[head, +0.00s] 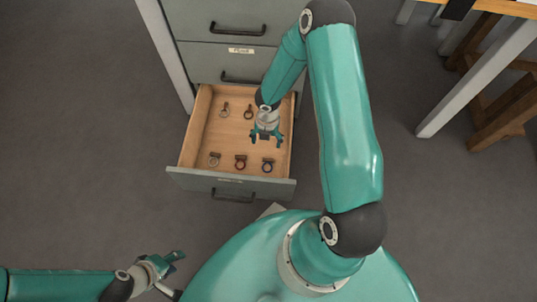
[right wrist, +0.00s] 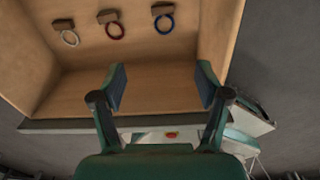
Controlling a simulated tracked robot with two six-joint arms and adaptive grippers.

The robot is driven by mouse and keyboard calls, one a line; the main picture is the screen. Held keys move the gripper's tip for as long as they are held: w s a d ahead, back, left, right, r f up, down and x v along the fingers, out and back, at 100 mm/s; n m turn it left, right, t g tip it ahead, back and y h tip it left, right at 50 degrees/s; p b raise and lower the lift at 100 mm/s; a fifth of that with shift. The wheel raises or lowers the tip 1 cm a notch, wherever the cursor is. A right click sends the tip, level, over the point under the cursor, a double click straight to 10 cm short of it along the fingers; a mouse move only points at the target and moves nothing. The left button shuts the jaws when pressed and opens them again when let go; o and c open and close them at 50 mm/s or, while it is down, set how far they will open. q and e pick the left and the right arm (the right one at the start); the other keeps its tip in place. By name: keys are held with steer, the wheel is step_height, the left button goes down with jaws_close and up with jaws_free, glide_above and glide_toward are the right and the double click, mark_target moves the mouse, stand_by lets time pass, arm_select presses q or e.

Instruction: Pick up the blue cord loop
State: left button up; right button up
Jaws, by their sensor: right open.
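In the head view the loop (head: 267,168) looks dark and is the rightmost of the front row. My right gripper (head: 266,137) is above the drawer's right part, apart from the loop. In the right wrist view my right gripper (right wrist: 162,84) is open with nothing between its fingers, and the blue loop lies beyond the fingertips. My left gripper (head: 168,264) is low at the left, outside the drawer; its opening is unclear.
A red loop (right wrist: 115,37) and a white loop (right wrist: 69,45) on similar blocks sit beside the blue one. Two more loops lie farther back. The drawer walls surround them, under a grey cabinet (head: 222,62). A wooden table (head: 500,50) stands at the right.

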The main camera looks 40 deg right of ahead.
steer(key=shift+n, duration=0.6)
steer(key=f+b, duration=0.2)
steer(key=f, duration=0.2)
steer(key=d+f+b, duration=0.1)
steer(key=f+b, duration=0.1)
steer(key=f, duration=0.2)
steer(key=f+b, duration=0.2)
steer(key=f, duration=0.2)
steer(key=shift+w+d+f, duration=0.2)
steer(key=shift+d+f, duration=0.1)
steer(key=shift+w+f+b, duration=0.15)
steer(key=shift+f+b, duration=0.65)
steer(key=shift+f, duration=0.55)
steer(key=shift+w+f+b, duration=0.15)
steer(key=shift+f+b, duration=0.65)
steer(key=shift+f, duration=0.55)
arm_select(q)
step_height(320, 180, down, 10)
arm_select(e)
steer(key=shift+r, duration=0.1)
arm_select(q)
steer(key=shift+r, duration=0.1)
arm_select(e)
steer(key=c, duration=0.9)
